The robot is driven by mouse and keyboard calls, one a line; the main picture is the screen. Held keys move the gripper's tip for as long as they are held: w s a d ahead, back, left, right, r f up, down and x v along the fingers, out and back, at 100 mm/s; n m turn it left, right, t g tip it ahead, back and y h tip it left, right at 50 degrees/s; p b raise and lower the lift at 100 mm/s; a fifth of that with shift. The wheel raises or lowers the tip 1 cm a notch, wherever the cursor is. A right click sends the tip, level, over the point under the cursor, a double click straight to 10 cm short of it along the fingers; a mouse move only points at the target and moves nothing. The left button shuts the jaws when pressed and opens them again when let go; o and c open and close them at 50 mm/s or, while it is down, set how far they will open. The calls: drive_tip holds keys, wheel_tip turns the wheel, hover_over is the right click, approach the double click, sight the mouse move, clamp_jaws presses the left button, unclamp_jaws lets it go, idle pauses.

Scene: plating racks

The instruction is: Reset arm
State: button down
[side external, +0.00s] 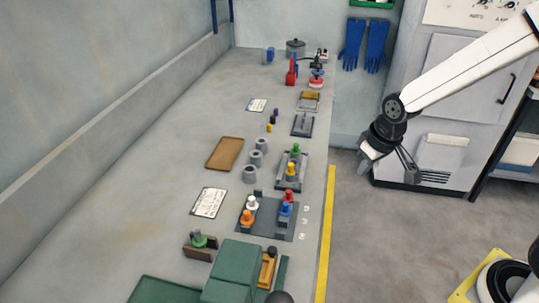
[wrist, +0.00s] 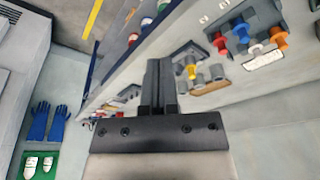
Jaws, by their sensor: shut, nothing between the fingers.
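My gripper (side external: 368,158) hangs in free air over the floor, to the right of the bench (side external: 150,190) and its yellow edge stripe, in the side external view. It is apart from everything on the bench. In the wrist view the dark fingers of my gripper (wrist: 158,62) are together, with nothing between them. My white arm reaches in from the upper right.
On the bench stand a dark rack with coloured knobs (side external: 266,218), a second rack (side external: 288,172), grey cylinders (side external: 256,159), a brown tray (side external: 224,153) and a green box (side external: 235,268). Blue gloves (side external: 364,45) hang behind, beside a grey cabinet (side external: 455,90).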

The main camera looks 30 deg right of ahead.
drive_tip(key=s+f, duration=0.1)
drive_tip(key=s, duration=0.7)
drive_tip(key=shift+f, duration=0.4)
drive_tip(key=shift+w+a, duration=0.1)
drive_tip(key=c, duration=0.5)
unclamp_jaws()
drive_tip(key=shift+w+m, duration=0.25)
drive_tip(key=shift+m, duration=0.05)
drive_tip(key=m+g, duration=0.3)
drive_tip(key=m, duration=1.5)
hover_over(290, 164)
drive_tip(key=shift+s+f, duration=0.1)
drive_tip(key=shift+f, duration=0.25)
drive_tip(key=shift+f, duration=0.1)
drive_tip(key=shift+f, duration=3.8)
